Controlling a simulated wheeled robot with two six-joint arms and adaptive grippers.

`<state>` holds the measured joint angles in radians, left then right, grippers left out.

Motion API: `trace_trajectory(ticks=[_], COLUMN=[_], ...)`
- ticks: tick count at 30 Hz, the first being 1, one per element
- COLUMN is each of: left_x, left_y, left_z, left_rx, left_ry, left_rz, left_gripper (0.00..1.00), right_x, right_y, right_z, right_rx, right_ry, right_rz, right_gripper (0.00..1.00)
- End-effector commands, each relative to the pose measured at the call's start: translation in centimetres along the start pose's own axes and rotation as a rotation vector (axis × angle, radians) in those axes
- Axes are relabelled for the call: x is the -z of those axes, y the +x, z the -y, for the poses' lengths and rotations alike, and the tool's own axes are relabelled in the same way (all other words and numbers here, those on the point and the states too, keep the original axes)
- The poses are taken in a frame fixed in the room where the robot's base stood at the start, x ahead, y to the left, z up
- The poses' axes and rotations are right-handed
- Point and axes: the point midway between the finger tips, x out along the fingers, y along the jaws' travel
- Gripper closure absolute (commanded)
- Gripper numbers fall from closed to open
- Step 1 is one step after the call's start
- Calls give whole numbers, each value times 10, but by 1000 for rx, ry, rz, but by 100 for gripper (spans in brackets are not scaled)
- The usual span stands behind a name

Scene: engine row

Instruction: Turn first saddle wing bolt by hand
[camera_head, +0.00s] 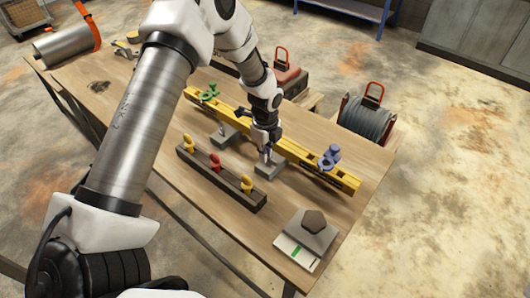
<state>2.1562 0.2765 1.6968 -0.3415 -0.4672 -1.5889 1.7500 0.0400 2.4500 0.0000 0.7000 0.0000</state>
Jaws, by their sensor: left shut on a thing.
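A yellow rail (310,160) lies across the wooden table and rests by two grey saddle blocks, one nearer (266,174) and one farther left (222,138). My left gripper (265,153) points down at the nearer block, on the rail's front side. It is shut on a small part there, seemingly the saddle wing bolt, which the fingers mostly hide. A green winged piece (209,93) stands on the rail's far left end. A blue-purple winged piece (330,157) stands near its right end. My right gripper is not in view.
A dark rack (222,180) with two yellow knobs and a red one stands in front of the rail. A grey scale-like device (306,239) with a brown lump is at the near right corner. A cable reel (367,120) stands beyond the table's right edge.

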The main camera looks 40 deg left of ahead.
Motion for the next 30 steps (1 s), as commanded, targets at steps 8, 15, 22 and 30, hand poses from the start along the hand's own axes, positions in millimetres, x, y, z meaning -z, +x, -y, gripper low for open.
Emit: trace_trajectory(ticks=[8, 15, 22, 30], left_x=[-1, 0, 0, 0], left_y=[-3, -2, -15, -82], left_z=[4, 2, 2, 2], left_rx=[10, 5, 8, 10], left_ry=[2, 1, 0, 1], left_rz=[3, 2, 1, 2], left_gripper=[79, 68, 68, 68], right_x=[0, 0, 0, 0], right_y=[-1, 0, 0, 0], right_z=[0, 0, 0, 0], right_rx=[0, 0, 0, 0], right_ry=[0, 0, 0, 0], right_rz=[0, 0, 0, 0], right_gripper=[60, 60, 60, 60])
